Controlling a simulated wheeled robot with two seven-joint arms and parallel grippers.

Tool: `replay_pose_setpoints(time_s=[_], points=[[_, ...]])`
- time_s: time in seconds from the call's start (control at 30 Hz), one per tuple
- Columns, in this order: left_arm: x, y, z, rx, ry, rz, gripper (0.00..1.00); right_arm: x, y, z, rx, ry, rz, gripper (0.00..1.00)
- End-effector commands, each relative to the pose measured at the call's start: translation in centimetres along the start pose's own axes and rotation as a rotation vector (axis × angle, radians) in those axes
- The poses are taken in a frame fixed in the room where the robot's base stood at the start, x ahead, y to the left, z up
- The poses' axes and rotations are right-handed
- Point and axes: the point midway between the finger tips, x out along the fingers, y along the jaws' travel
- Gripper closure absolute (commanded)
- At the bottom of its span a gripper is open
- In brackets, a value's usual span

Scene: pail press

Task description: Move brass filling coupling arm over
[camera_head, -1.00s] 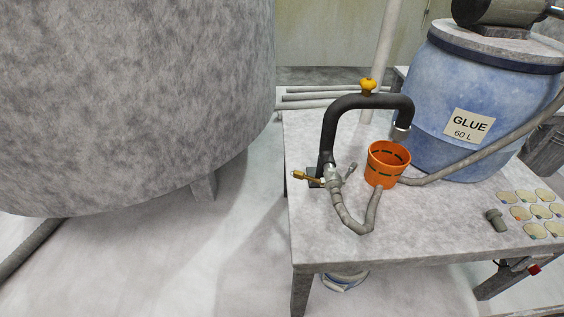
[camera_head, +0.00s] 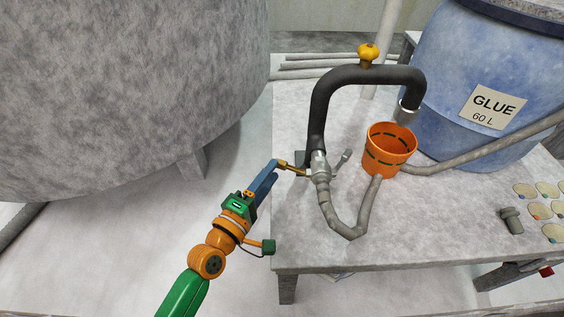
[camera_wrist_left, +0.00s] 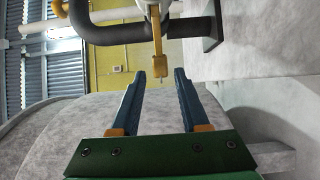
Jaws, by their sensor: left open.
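The brass coupling arm (camera_head: 291,168) sticks out to the left from the grey metal coupling (camera_head: 319,168) at the foot of the black curved pipe (camera_head: 322,105). My left gripper (camera_head: 274,170) is at the arm's outer end, left of the coupling. In the left wrist view the brass arm (camera_wrist_left: 157,45) shows its end between the tips of my two open blue fingers (camera_wrist_left: 160,80). I cannot tell whether a finger touches it. My right gripper is not in view.
An orange bucket (camera_head: 388,150) stands on the grey table (camera_head: 420,225) under the pipe's spout. A grey hose (camera_head: 346,226) bends in front of the coupling. The blue glue drum (camera_head: 455,75) stands behind. A large grey tank (camera_head: 110,90) fills the left.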

Motion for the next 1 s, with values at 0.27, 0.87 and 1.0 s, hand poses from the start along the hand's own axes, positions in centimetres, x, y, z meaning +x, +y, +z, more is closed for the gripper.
replay_pose_setpoints(time_s=[0.27, 0.87, 1.0], points=[[2.3, -0.1, 0.0, 0.001, -0.001, -0.002, 0.85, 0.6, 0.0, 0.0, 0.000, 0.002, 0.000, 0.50], [4.4, 0.0, 0.1, 0.000, 0.000, 0.001, 1.00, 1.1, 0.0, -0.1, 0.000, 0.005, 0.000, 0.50], [4.4, 0.0, 0.1, 0.000, 0.000, 0.000, 1.00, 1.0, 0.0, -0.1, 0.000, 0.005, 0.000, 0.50]])
